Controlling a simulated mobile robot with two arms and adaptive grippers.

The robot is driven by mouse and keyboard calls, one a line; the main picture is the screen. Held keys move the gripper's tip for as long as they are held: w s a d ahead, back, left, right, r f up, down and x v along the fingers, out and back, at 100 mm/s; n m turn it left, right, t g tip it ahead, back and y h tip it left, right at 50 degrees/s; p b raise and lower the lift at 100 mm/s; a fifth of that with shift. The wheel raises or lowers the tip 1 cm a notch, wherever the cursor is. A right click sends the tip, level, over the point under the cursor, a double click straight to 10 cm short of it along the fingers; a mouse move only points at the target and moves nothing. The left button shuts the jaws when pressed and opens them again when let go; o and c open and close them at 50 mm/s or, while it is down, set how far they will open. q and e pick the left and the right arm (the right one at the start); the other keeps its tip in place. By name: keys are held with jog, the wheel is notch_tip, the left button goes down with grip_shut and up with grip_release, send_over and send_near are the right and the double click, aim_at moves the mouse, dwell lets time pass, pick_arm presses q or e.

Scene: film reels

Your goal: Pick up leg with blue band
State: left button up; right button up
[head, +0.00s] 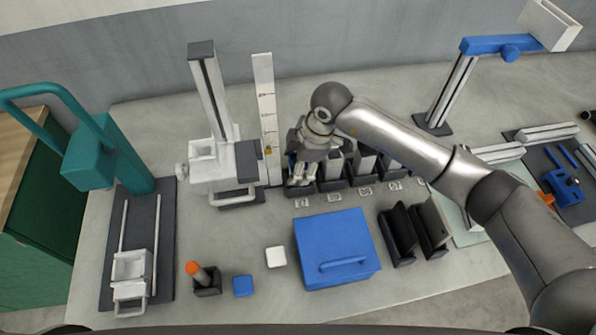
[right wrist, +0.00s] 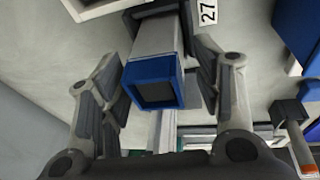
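A grey square leg with a blue band (right wrist: 153,82) at its near end stands between the fingers of my right gripper (right wrist: 158,88) in the right wrist view. Its far end goes into a dark holder at the top of that view, beside the label 27. The fingers are open on either side of the leg, with what looks like a small gap. In the head view my right gripper (head: 302,176) reaches down over the leftmost black holder of the row and hides most of the leg. My left gripper is not in view.
More black holders with grey legs (head: 365,163) stand right of the gripper. A height gauge (head: 215,100) and white ruler post (head: 266,110) stand close on the left. A blue box (head: 335,245) lies in front. A teal press (head: 95,155) is far left.

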jog(key=c, duration=1)
jog(key=shift+r, duration=0.1)
